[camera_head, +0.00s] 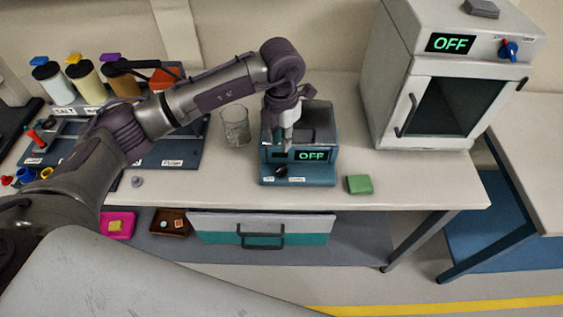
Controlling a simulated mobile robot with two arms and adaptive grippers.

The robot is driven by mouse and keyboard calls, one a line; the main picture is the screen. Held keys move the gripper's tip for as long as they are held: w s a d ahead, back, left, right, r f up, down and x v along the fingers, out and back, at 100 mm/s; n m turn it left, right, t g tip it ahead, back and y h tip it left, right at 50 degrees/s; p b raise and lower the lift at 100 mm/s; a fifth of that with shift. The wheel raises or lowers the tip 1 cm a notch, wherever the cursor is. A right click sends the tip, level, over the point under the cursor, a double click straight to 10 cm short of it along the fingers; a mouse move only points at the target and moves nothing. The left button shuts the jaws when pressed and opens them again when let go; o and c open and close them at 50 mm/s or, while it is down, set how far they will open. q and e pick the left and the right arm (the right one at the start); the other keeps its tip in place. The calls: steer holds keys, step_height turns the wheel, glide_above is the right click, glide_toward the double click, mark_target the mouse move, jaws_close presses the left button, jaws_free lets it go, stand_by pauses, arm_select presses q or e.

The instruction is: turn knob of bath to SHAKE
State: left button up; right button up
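The bath (325,168) is a small grey and teal box near the front edge of the bench, with a lit green display reading OFF. Its dark knob (281,172) is low on the left of the front face, between small white labels too small to read. My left gripper (281,146) points down over the left front part of the bath, just above the knob, and hides part of the front and top. It appears apart from the knob. Its fingers are too small and overlapped to tell open from shut. My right gripper is not in view.
A glass beaker (235,126) stands left of the bath, and a green block (360,184) lies to its right. A white oven (424,50), also reading OFF, stands at the right. Lidded jars (54,84) stand at the left. A drawer (262,228) sits below the bench.

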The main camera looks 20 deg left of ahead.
mark_target(281, 167)
arm_select(q)
step_height(281, 167, down, 10)
steer(key=shift+r+p, duration=0.25)
steer(key=shift+p, duration=1)
steer(key=shift+f, duration=0.6)
jaws_close()
